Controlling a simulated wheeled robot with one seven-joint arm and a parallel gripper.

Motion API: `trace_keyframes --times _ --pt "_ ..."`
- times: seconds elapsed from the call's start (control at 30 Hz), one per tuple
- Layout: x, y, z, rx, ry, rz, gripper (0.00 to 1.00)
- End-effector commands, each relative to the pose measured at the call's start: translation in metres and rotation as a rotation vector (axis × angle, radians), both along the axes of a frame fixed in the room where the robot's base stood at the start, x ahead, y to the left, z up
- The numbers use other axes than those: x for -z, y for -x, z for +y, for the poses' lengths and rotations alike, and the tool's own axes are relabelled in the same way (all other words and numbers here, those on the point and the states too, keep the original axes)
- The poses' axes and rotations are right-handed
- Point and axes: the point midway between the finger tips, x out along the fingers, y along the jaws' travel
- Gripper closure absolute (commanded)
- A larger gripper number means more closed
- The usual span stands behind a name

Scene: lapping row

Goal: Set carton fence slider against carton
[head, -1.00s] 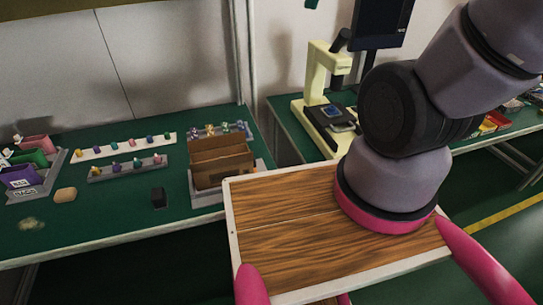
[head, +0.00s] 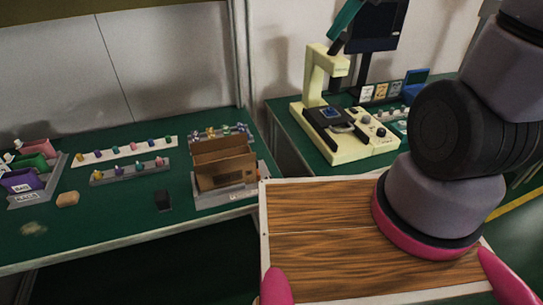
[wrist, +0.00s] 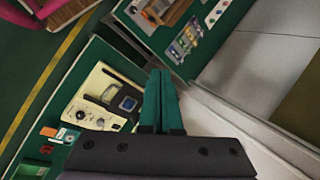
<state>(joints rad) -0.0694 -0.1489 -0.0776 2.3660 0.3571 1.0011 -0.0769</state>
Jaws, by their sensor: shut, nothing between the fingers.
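The brown carton (head: 225,170) stands open-topped on a light grey fixture (head: 226,199) at the right end of the left green bench. I cannot make out the fence slider as a separate part of this fixture. What looks like the carton (wrist: 176,10) also shows at the top edge of the wrist view. My gripper (wrist: 160,75) has its two teal fingers together and empty in the wrist view. In the head view my gripper (head: 345,24) shows at the top, in front of the dark monitor and well right of the carton, touching nothing visible.
A cream machine with a stage (head: 340,135) stands on the right bench. A black block (head: 163,200) and a tan piece (head: 68,199) lie left of the carton. Rows of coloured knobs (head: 130,171) and small bins (head: 24,180) are further left. The bench front is mostly clear.

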Motion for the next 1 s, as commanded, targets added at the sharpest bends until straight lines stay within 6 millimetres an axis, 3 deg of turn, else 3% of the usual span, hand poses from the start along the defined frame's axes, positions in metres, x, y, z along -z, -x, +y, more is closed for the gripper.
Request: trace_keyframes --times 0.4,0.7,0.83,1.0 --pt "0.141 -0.057 0.042 0.190 -0.188 0.416 1.00" --pt "0.266 -0.067 0.059 0.374 -0.248 0.657 1.00" --pt "0.304 -0.064 0.060 0.432 -0.253 0.716 1.00" --pt "0.327 -0.062 0.061 0.467 -0.257 0.746 1.00"
